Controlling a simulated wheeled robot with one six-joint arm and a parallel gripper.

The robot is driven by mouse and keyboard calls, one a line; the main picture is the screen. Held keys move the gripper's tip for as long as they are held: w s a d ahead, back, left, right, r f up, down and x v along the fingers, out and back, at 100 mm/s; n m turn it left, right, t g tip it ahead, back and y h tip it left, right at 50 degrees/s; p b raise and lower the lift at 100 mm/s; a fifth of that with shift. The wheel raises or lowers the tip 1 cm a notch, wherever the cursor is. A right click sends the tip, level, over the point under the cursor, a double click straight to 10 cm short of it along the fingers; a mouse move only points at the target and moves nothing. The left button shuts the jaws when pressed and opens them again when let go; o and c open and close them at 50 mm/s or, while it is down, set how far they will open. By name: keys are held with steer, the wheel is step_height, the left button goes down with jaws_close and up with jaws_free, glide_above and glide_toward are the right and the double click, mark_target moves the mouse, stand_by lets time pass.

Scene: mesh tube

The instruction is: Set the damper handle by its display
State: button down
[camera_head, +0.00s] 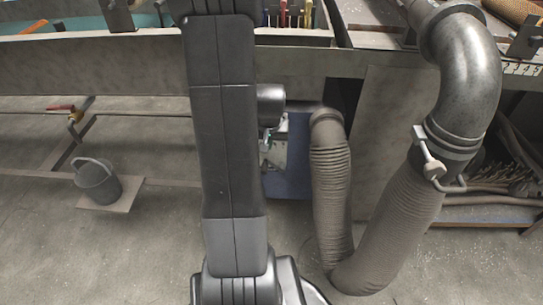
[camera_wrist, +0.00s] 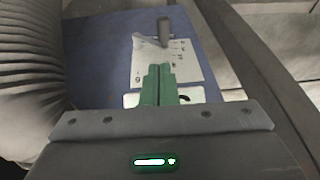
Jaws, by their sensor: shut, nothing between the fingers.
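In the wrist view, a blue panel (camera_wrist: 105,50) carries a white plate (camera_wrist: 185,62) with dark marks in a column, too small to read. A grey handle (camera_wrist: 164,30) stands at the plate's top edge, with a pale piece at its lower left. My gripper (camera_wrist: 159,70) has green fingers shut together with nothing between them. They lie over the lower part of the plate in the picture, apart from the handle. In the head view the blue panel (camera_head: 290,180) shows right of my arm, which hides part of it. I cannot make out a display reading.
A ribbed hose (camera_head: 332,190) stands just right of the panel. A larger hose (camera_head: 388,235) joins a metal elbow pipe (camera_head: 465,75) with a clamp lever (camera_head: 433,168). A grey bucket (camera_head: 97,180) stands on the floor at left. A bench edge (camera_head: 110,68) runs above.

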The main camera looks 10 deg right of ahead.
steer(key=b+x, duration=0.1)
steer(key=x, duration=0.2)
steer(key=b+x, duration=0.1)
steer(key=x, duration=0.3)
steer(key=b+x, duration=0.1)
steer(key=x, duration=0.3)
steer(key=shift+s+a+f+b, duration=0.3)
steer(key=shift+f+b, duration=0.05)
steer(key=shift+a+f, duration=0.1)
steer(key=shift+f, duration=0.55)
steer(key=shift+w+a+f+b, duration=0.15)
steer(key=shift+a+f+b, duration=0.1)
steer(key=shift+f+b, duration=0.4)
steer(key=shift+r, duration=0.15)
steer(key=shift+s+d+r+p, duration=0.2)
steer(key=shift+d+r+p, duration=0.1)
steer(key=shift+d+r, duration=0.25)
